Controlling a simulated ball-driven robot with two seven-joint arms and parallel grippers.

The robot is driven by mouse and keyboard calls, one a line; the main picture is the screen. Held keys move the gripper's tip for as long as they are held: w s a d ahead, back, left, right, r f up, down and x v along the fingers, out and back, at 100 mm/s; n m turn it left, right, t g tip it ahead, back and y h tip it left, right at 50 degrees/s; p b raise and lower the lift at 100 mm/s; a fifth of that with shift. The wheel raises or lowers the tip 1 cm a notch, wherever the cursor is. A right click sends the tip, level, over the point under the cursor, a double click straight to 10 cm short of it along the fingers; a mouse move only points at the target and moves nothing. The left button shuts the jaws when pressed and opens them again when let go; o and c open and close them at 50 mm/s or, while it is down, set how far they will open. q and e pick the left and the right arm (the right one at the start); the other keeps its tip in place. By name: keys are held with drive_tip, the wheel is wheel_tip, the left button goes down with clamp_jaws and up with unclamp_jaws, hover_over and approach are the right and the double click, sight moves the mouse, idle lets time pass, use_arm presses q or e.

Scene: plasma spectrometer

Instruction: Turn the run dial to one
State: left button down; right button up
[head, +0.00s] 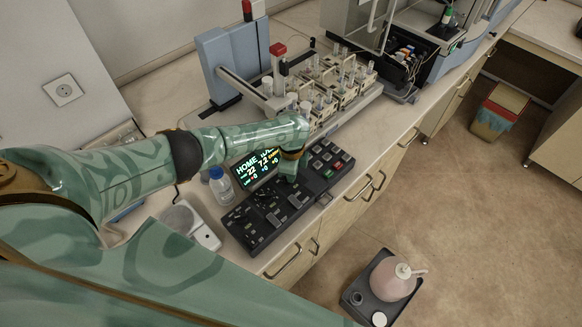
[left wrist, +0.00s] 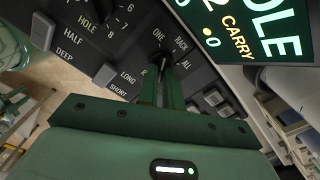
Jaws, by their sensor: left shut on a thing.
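The black control panel (head: 262,218) lies on the bench with a lit display (head: 250,168) at its back edge. My left gripper (head: 293,186) reaches down onto the middle of the panel. In the left wrist view the left gripper (left wrist: 161,88) is shut on the run dial (left wrist: 160,60), a small dark knob mostly hidden between the fingers. The exact pointing of the dial cannot be told. My right gripper is not in view.
Other knobs, including a grey hole-depth knob (left wrist: 42,31) and a long/short knob (left wrist: 105,75), sit close by. A blue-capped bottle (head: 221,186) stands left of the panel. A rack of vials (head: 340,85) is behind. A red key (head: 337,165) is at the panel's right.

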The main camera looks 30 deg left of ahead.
use_arm(q)
drive_tip(key=shift+n+p, duration=0.85)
drive_tip(key=shift+n, duration=0.75)
drive_tip(key=c, duration=1.6)
unclamp_jaws()
drive_tip(key=shift+o, duration=0.2)
wheel_tip(320, 180, up, 16)
drive_tip(key=p, duration=0.7)
drive_tip(key=shift+r, duration=0.2)
drive_tip(key=shift+f, duration=0.1)
